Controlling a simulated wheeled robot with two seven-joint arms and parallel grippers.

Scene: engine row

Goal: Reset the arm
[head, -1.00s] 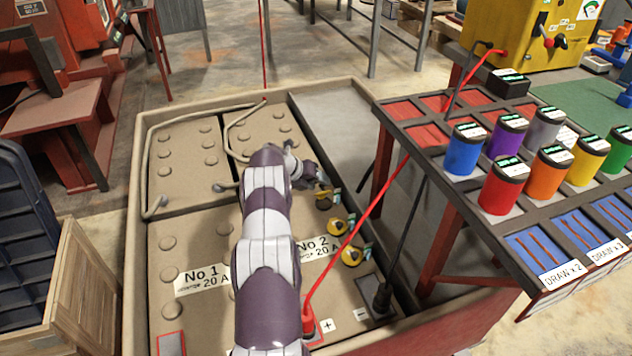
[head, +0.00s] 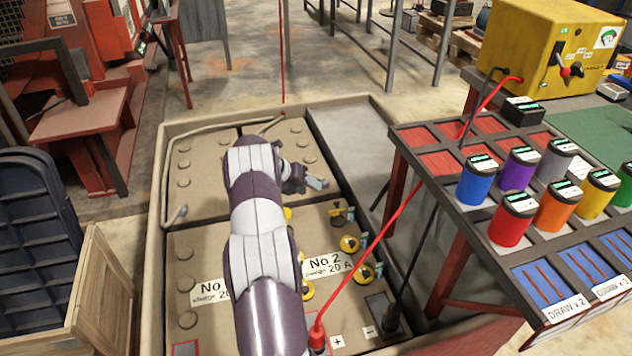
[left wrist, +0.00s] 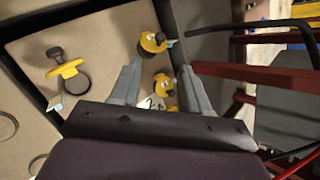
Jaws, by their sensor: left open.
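My left arm reaches in from the bottom of the head view over the tan battery case. Its left gripper (head: 318,183) is over the far part of the case, beyond the yellow caps. In the left wrist view the two grey fingers of the gripper (left wrist: 160,80) are apart, with nothing held between them. Yellow caps (left wrist: 152,42) show beyond the fingers on the tan surface. The battery labelled No 2 (head: 330,265) has several yellow caps (head: 349,243), some partly hidden by my arm. My right gripper does not show.
A red cable lead (head: 317,338) and a black lead (head: 391,318) rise from the near battery. A rack (head: 440,282) with coloured cans (head: 511,222) stands at right, with a yellow charger box (head: 550,45) behind. A wooden crate (head: 105,290) is at left.

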